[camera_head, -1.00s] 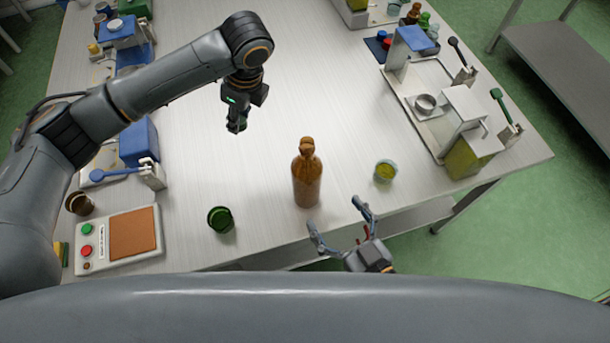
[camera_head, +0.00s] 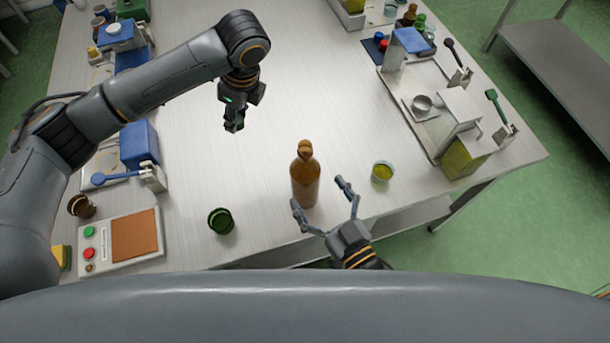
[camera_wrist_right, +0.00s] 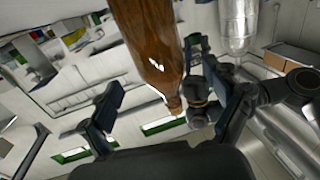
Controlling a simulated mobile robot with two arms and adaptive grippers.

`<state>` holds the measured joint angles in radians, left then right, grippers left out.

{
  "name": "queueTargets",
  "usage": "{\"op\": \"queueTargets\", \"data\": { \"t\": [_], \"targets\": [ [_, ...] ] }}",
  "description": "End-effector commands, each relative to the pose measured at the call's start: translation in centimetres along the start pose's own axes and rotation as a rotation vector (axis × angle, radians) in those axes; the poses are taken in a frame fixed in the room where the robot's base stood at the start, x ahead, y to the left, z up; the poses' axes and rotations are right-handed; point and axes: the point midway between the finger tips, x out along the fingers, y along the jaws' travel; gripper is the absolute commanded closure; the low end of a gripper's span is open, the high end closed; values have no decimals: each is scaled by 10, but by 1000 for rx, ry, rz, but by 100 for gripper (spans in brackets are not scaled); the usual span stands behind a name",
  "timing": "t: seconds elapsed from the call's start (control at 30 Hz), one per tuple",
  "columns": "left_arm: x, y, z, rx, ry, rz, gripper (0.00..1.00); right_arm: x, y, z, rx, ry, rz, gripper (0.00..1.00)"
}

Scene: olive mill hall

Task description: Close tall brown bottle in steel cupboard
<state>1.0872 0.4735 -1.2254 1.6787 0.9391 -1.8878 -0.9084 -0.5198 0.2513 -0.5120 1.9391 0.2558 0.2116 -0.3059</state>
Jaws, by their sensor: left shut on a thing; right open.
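The tall brown bottle (camera_head: 305,184) stands upright on the table near its front edge. In the right wrist view the bottle (camera_wrist_right: 150,40) fills the top middle, with its neck pointing down in the picture. My right gripper (camera_head: 318,191) is open at the bottle's near right side, its fingers spread towards it and not closed on it. My left gripper (camera_head: 234,125) hangs above the table, behind and left of the bottle. It is shut on a small dark thing, mostly hidden by the fingers. No cupboard can be made out.
A green cup (camera_head: 221,221) stands left of the bottle, and a small glass with yellow contents (camera_head: 382,172) stands to its right. A button panel (camera_head: 120,241) lies at the front left. A press-like apparatus (camera_head: 462,137) stands at the right. The table's middle is clear.

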Motion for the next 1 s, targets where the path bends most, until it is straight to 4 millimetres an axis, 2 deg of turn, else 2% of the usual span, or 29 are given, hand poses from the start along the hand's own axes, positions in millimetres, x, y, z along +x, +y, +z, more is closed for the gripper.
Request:
{"op": "queueTargets", "data": {
  "t": [0.1, 0.47, 0.67, 0.8, 1.0],
  "targets": [
    [-3, 0, 1, 0, 0, 0, 81, 9, 0, -1, 1, 1, 0, 11],
    [-4, 0, 1, 0, 0, 0, 81, 13, 0, -1, 0, 1, 0, 11],
    [-18, 0, 5, 0, 0, 0, 81, 42, 1, -6, -2, 3, 0, 11],
    [-20, 0, 5, 0, 0, 0, 81, 58, 1, -3, 0, 0, 1, 11],
    [-19, 0, 5, 0, 0, 0, 81, 62, 1, -1, 0, -1, 0, 11]
  ]
}}
